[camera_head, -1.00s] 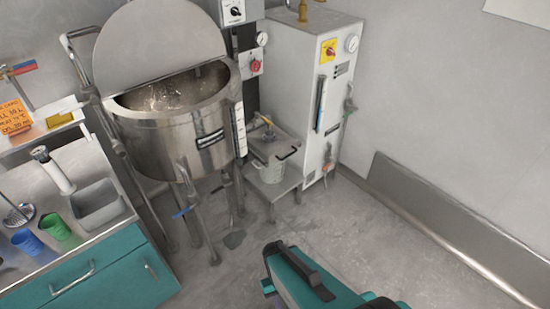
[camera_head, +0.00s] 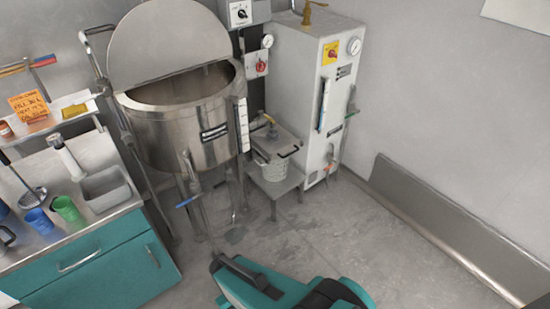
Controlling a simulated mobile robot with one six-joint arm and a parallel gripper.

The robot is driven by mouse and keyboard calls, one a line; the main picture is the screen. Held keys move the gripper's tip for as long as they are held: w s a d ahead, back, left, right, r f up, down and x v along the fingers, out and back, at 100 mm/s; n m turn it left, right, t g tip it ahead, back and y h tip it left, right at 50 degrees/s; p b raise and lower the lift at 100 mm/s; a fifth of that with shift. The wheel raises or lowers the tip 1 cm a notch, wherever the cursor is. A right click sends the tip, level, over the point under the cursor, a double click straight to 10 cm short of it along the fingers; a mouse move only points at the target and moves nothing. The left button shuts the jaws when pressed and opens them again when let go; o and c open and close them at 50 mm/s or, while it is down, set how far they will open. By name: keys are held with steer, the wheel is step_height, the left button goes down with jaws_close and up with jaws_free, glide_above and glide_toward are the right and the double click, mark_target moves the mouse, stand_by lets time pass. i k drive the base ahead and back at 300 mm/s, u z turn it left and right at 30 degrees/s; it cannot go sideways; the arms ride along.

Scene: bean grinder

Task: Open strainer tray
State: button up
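A square metal tray-like unit (camera_head: 277,142) with a dark handle on its right side sits low between the kettle and the white cabinet. It looks like the strainer tray, but it is too small to tell for certain. My teal arm reaches in from the bottom of the view, over the floor and well short of the tray. A dark piece shows at the arm's left end; I cannot make out gripper fingers or whether they are open.
A large steel kettle (camera_head: 182,125) with a raised lid stands at left of the tray, on metal legs. A white cabinet (camera_head: 297,90) stands at right. A teal counter (camera_head: 95,268) with sink and cups is at far left. The floor (camera_head: 330,235) in front is clear.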

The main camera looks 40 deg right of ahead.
mark_target(285, 142)
steer(key=z, duration=0.3)
steer(key=k, duration=0.15)
steer(key=u, duration=1.95)
steer(key=k, duration=0.6)
steer(key=z, duration=0.55)
steer(key=k, duration=0.75)
steer(key=z, duration=0.75)
steer(key=i, duration=1.5)
steer(key=u, duration=0.1)
